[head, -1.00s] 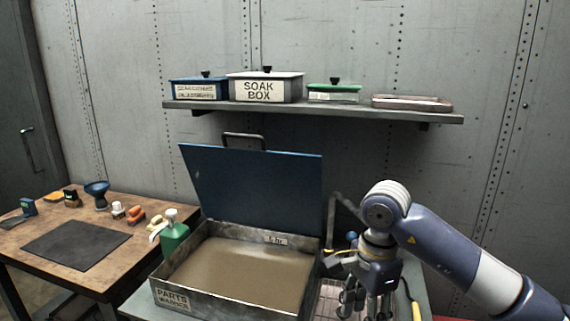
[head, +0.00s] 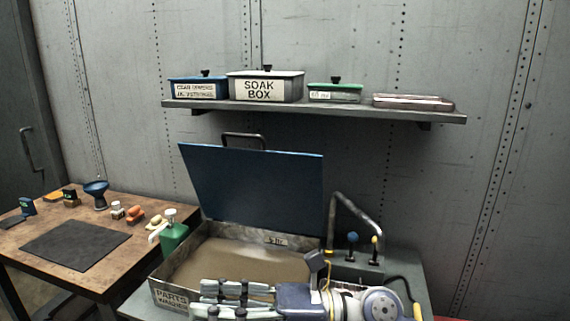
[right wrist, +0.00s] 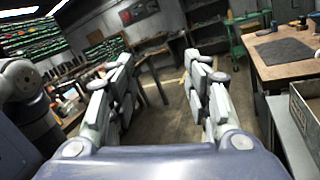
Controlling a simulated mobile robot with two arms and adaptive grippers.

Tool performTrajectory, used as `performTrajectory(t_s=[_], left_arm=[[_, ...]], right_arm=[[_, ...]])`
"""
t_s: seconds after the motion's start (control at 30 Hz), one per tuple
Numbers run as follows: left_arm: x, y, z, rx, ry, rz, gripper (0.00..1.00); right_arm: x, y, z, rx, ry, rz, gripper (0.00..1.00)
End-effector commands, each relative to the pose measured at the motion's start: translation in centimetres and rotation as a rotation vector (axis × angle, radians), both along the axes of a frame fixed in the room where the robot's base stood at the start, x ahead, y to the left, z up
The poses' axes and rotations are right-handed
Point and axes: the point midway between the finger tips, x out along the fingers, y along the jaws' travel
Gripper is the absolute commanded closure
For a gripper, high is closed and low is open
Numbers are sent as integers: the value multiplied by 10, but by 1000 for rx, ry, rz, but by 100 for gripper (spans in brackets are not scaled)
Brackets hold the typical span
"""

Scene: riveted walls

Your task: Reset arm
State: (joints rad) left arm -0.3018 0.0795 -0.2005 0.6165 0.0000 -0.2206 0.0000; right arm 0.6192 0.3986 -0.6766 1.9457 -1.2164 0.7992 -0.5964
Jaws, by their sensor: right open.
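My right gripper (head: 205,298) lies sideways along the bottom of the head view, its fingers pointing left. It shows in front of the near part of the parts washer (head: 162,293). In the right wrist view its two fingers (right wrist: 160,75) are spread apart with nothing between them, facing the room's floor. My left gripper is not in view.
The washer's blue lid (head: 255,185) stands open above brown liquid. Behind my arm are a bent tap (head: 358,215) and valves. A green bottle (head: 173,232) stands left of the basin. A wooden table (head: 60,265) is at left. A shelf (head: 320,111) holds lidded boxes.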

Motion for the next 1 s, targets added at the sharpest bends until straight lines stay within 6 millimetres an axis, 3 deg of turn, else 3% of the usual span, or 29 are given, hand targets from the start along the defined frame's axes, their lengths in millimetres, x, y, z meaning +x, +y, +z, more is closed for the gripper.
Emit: performTrajectory(t_s=[0.1,0.2,0.33,0.43,0.6,0.73,0.87,1.0], left_arm=[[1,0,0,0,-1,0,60],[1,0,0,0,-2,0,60],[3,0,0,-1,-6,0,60],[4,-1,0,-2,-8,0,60],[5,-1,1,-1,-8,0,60],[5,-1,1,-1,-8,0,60],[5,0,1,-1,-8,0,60],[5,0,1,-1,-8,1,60]], right_arm=[[16,-16,35,254,230,-106,55],[38,-41,53,452,433,-202,55],[72,-88,54,694,709,-336,55],[96,-128,35,866,929,-446,55],[119,-197,-33,1136,1310,-654,55],[112,-241,-104,1316,1600,-832,55],[80,-275,-184,1472,1885,-1034,55],[21,-296,-260,1600,2168,-1273,55]])
